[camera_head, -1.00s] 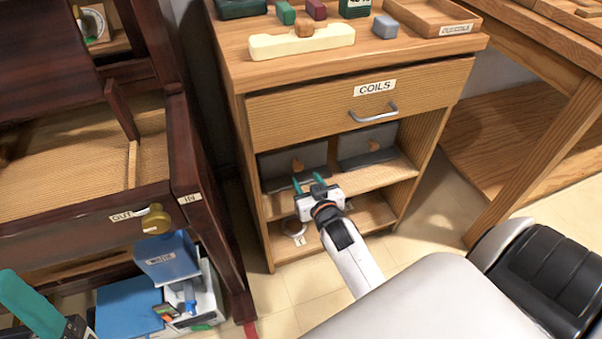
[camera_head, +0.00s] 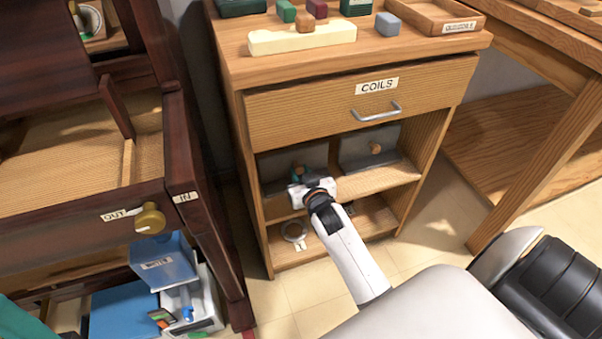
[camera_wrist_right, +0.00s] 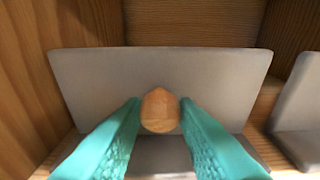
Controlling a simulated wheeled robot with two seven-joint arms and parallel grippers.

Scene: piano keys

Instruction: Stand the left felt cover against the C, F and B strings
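The left felt cover (camera_head: 312,155) is a grey panel with a light wooden knob (camera_wrist_right: 160,110). It stands upright in the upper shelf bay of the cabinet; in the right wrist view its grey face (camera_wrist_right: 85,80) fills the middle. My right gripper (camera_head: 298,172) reaches into this bay. In the right wrist view its teal fingers (camera_wrist_right: 160,106) are open on both sides of the knob, with slim gaps showing. My left gripper (camera_head: 18,322) shows only as a teal piece at the lower left corner; its opening is out of frame. The strings cannot be made out.
A second grey cover (camera_head: 360,150) with a knob stands right of the first. The COILS drawer (camera_head: 350,105) is above the bay, a ring (camera_head: 294,231) on the shelf below. A dark wooden piano body (camera_head: 60,225) stands left, a wooden table (camera_head: 525,185) right.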

